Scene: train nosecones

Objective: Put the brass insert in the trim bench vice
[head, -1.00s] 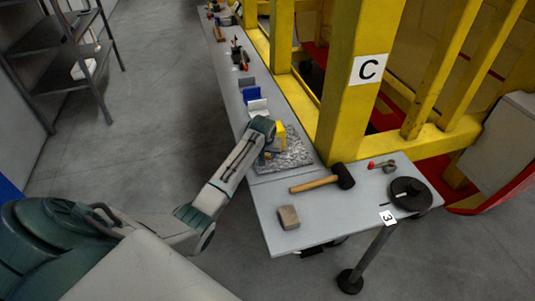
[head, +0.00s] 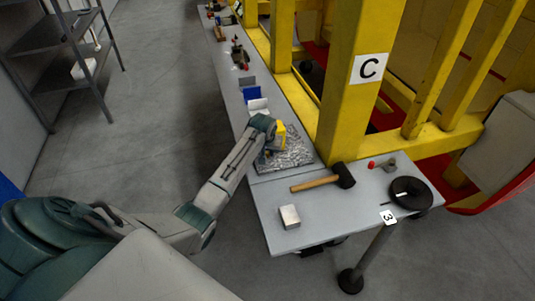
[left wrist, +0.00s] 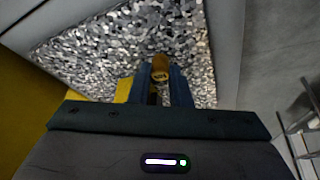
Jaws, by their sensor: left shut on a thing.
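The brass insert (left wrist: 160,68) shows in the left wrist view as a small round golden-brown piece at the fingertips. My left gripper (left wrist: 163,77) is shut on it, over the speckled grey mat (left wrist: 105,50). Whether the insert touches the mat is not clear. A small metal fitting with a red knob (head: 388,164) stands on the near bench end. I cannot tell whether it is the trim bench vice. My right gripper is not in view.
A black-headed mallet (head: 318,183), a pale block (head: 289,216) and a black disc (head: 410,192) lie on the near bench (head: 264,205). A yellow post (head: 350,90) rises behind.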

